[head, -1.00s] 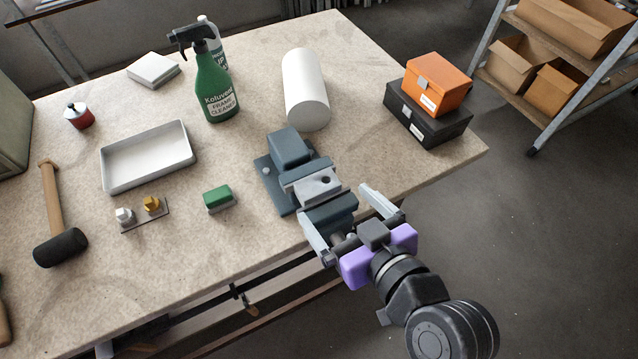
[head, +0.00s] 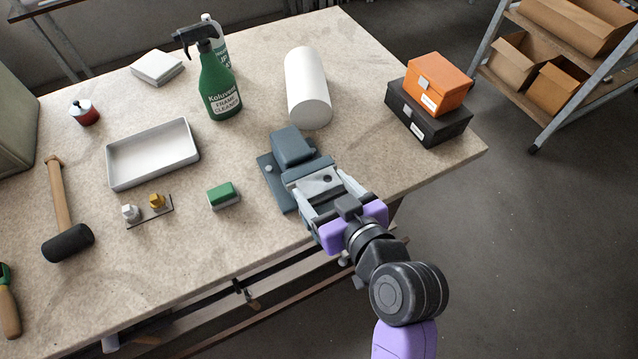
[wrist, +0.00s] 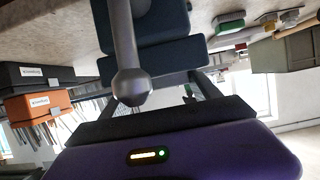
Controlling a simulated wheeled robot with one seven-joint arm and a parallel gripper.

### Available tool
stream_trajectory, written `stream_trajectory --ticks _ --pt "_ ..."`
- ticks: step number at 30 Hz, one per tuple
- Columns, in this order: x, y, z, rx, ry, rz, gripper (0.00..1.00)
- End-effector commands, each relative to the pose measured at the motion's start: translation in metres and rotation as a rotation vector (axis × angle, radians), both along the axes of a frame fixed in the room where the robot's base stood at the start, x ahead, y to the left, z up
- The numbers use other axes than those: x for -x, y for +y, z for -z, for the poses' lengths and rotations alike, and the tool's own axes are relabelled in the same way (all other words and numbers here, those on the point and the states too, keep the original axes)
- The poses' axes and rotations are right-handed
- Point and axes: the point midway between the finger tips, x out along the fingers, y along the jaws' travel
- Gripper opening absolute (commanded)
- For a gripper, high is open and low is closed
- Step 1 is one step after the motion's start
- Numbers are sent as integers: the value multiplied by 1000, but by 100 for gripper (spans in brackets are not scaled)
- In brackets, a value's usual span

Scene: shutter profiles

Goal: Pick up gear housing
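The gear housing (head: 324,181) is a light grey block with a dark round hole on top. It sits in the blue-grey vise (head: 292,148) at the table's front edge. My gripper (head: 322,188) reaches in from the front right, with its fingers along both sides of the housing. The fingers look closed against it, though the contact is partly hidden by my purple gripper body. In the wrist view, the blue vise jaws (wrist: 155,55) and a grey bar are close in front of the gripper; the housing cannot be made out there.
A green-and-white block (head: 223,195) and a small plate with knobs (head: 150,211) lie left of the vise. A white tray (head: 152,154), green spray bottle (head: 219,88), white cylinder (head: 307,88) and black box (head: 428,113) under an orange box (head: 437,83) stand farther back.

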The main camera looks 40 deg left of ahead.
Motion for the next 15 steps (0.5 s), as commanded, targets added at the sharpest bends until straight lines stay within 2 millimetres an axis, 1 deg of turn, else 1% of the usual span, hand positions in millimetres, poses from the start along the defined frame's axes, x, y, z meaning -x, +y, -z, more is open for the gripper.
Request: stream_trajectory --ticks 1,7,15 --pt "0 0 0 0 0 0 48" --pt "0 0 0 0 0 0 8" --pt "0 0 -3 -3 -3 1 8"
